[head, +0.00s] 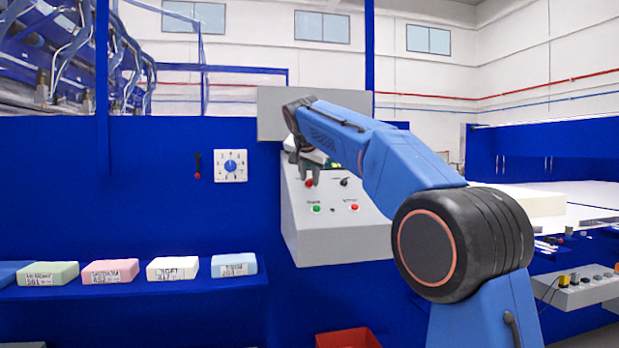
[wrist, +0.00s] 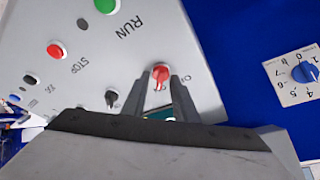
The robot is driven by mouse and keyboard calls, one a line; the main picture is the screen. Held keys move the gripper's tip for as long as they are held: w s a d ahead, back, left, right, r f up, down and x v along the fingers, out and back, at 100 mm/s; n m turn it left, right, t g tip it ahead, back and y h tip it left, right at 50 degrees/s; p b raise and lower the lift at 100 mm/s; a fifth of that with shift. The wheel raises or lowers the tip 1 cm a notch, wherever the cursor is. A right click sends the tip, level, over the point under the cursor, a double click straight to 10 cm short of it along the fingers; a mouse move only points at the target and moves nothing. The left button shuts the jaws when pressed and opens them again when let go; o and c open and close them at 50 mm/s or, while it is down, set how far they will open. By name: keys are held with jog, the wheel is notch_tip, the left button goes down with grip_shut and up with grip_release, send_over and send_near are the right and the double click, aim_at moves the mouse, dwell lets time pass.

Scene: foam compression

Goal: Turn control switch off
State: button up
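The control switch is a red knob (wrist: 160,72) on the sloped face of a grey control box (head: 335,238). In the wrist view it sits between the tips of my gripper (wrist: 157,84), with a label starting with "O" beside it. My gripper's fingers are apart, with a gap on the knob's left; whether the right finger touches the knob I cannot tell. In the head view my gripper (head: 308,172) reaches down to the box's upper left, fingertips at the red knob (head: 309,184). The knob's lower part and nearby lettering are partly hidden.
A black switch (wrist: 111,98) is close to the left finger. A green RUN button (wrist: 105,5) and red STOP button (wrist: 54,50) share the panel. A white dial plate (head: 230,166) hangs left of the box. Several foam blocks (head: 173,269) lie on a blue shelf.

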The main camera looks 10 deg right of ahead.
jog(key=shift+c, duration=0.2)
grip_shut()
jog(key=shift+n, duration=0.3)
jog(key=n+t+y, duration=0.1)
jog(key=n, duration=0.3)
jog(key=shift+s+d, duration=0.1)
jog(key=shift+d, duration=0.05)
jog(key=n+y, duration=0.1)
jog(key=n, duration=0.3)
jog(key=shift+d+y, duration=0.1)
jog(key=shift+y, duration=0.2)
jog(key=n+y, duration=0.1)
jog(key=n, duration=0.3)
jog(key=shift+d+n+y, duration=0.1)
jog(key=shift+n+y, duration=0.3)
jog(key=shift+n+g+y, duration=0.5)
jog(key=shift+n+y, duration=0.1)
jog(key=shift+n, duration=1.4)
